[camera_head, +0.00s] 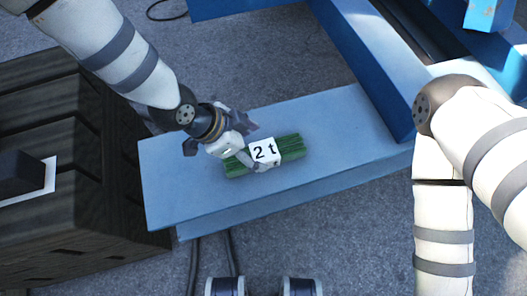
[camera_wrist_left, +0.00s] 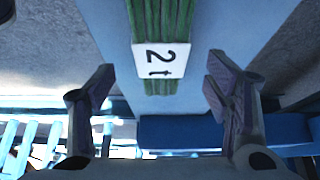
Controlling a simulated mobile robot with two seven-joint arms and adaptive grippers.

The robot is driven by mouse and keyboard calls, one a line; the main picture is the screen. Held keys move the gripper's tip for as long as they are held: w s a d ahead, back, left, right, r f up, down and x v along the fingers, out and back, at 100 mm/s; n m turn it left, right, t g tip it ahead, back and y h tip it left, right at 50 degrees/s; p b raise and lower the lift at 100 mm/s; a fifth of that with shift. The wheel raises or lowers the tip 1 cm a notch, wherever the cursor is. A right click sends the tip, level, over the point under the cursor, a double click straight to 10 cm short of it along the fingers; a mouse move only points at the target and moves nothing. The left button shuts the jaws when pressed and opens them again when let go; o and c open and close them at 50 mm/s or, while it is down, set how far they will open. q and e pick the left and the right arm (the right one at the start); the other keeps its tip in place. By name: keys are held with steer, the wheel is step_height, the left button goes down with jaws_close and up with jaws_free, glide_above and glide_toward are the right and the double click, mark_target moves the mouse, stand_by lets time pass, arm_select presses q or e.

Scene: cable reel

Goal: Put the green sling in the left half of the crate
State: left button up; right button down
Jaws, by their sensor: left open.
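The green sling (camera_head: 291,146) is a folded bundle with a white tag marked "2 t". It lies on a light blue beam in the head view. In the left wrist view the sling (camera_wrist_left: 160,18) runs down from the top edge, its tag between the fingers. My left gripper (camera_head: 243,148) is at the sling's left part in the head view. In the left wrist view my left gripper (camera_wrist_left: 160,76) is open, its fingers apart on both sides of the sling and not closed on it. My right arm shows at the right, but its gripper is out of view. No crate interior is visible.
The light blue beam (camera_head: 180,190) has bare surface left and right of the sling. A dark slatted wooden box (camera_head: 85,185) stands at the left, with a black block (camera_head: 20,172) on it. Blue steel framework (camera_head: 365,60) rises behind. Dark cables (camera_head: 193,265) lie on the grey floor.

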mark_target(264, 151)
arm_select(q)
steer(key=b+x, duration=0.1)
steer(key=x, duration=0.4)
steer(key=shift+w+d+f, duration=0.1)
steer(key=shift+f, duration=0.05)
jaws_close()
steer(key=shift+r, duration=0.2)
